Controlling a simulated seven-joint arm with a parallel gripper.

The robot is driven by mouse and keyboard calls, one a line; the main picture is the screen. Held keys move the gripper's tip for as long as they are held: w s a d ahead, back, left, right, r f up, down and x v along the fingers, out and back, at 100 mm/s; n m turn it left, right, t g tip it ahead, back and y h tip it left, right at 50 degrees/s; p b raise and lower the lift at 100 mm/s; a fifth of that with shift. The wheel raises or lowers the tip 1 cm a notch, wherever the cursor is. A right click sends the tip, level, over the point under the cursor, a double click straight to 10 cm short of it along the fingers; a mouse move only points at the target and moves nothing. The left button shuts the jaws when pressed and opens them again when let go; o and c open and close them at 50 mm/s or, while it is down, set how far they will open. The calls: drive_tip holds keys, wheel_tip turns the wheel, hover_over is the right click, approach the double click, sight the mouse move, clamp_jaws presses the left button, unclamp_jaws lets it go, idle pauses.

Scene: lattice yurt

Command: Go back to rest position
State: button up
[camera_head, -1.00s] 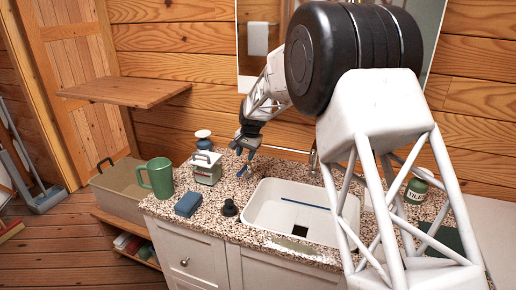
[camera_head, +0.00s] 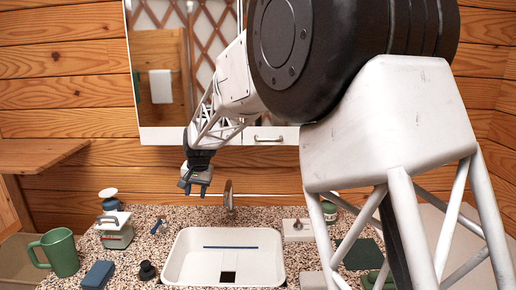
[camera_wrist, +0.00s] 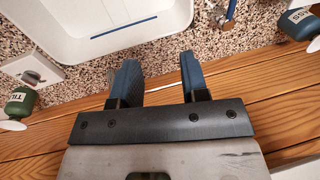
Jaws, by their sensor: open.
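My gripper (camera_head: 195,188) hangs in the air behind the sink, in front of the wooden wall and below the mirror cabinet. In the wrist view its two blue fingers (camera_wrist: 157,84) stand apart with nothing between them. The gripper is open and empty. The white sink (camera_head: 180,262) is set in the speckled counter (camera_head: 145,232), below and in front of the gripper.
The faucet (camera_head: 229,196) rises close to the right of my gripper. The mirror (camera_head: 165,60) is behind my arm.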

drive_tip(key=s+d+r+t, duration=0.1)
drive_tip(key=s+d+r, duration=0.3)
drive_tip(key=s+d, duration=0.65)
drive_tip(key=s+d+r, duration=0.5)
drive_tip(key=s+d, duration=0.3)
drive_tip(key=d, duration=0.6)
drive_tip(key=s+d+f, duration=0.1)
drive_tip(key=s+d, duration=0.4)
drive_tip(key=s, duration=0.4)
drive_tip(key=s+d+f+h, duration=0.1)
drive_tip(key=s+d+f, duration=0.1)
drive_tip(key=s+d, duration=0.3)
drive_tip(key=s+d+f+h, duration=0.1)
drive_tip(key=s+d, duration=0.3)
drive_tip(key=s, duration=0.9)
drive_tip(key=shift+d+f+t, duration=0.4)
drive_tip(key=shift+f, duration=0.1)
